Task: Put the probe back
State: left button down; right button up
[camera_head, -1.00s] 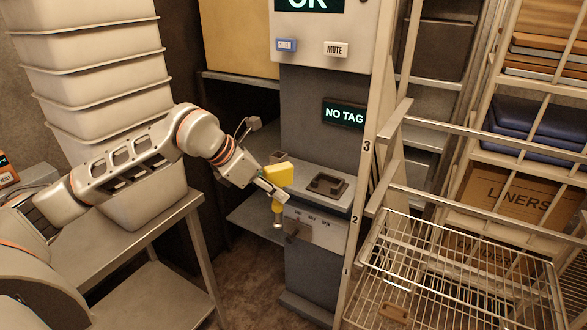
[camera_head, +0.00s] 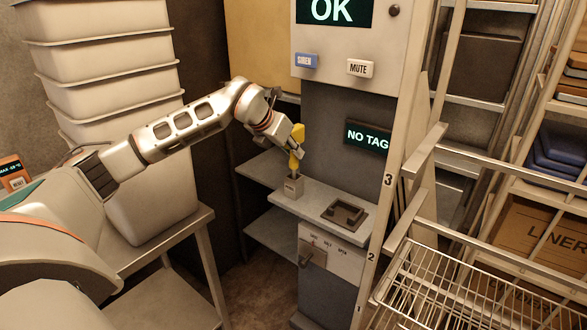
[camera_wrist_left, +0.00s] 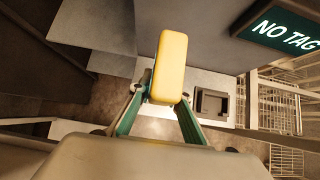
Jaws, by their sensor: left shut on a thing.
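The yellow probe (camera_head: 296,160) is upright in my left gripper (camera_head: 298,141), which is shut on it. Its lower end is right over a small grey holder (camera_head: 288,188) on the grey shelf (camera_head: 318,202). I cannot tell whether the tip is inside the holder or just above it. In the left wrist view the probe's yellow top (camera_wrist_left: 169,68) is between the green-edged fingers of the left gripper (camera_wrist_left: 160,105) and hides its lower part and the holder. My right gripper is not in view.
A dark square cradle (camera_head: 345,214) sits on the same shelf, right of the holder. Behind rises the panel post with a NO TAG display (camera_head: 368,136). Stacked white bins (camera_head: 110,100) stand left; a wire basket (camera_head: 440,290) and racks are at right.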

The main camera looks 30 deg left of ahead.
aim_at(291, 162)
pick_arm(q)
jog(key=shift+f, duration=2.25)
jog(key=shift+f, duration=0.1)
jog(key=c, duration=1.9)
grip_release()
jog(key=shift+f, duration=0.1)
jog(key=shift+r, duration=0.25)
jog(key=b+v, duration=0.1)
jog(key=v, duration=1.1)
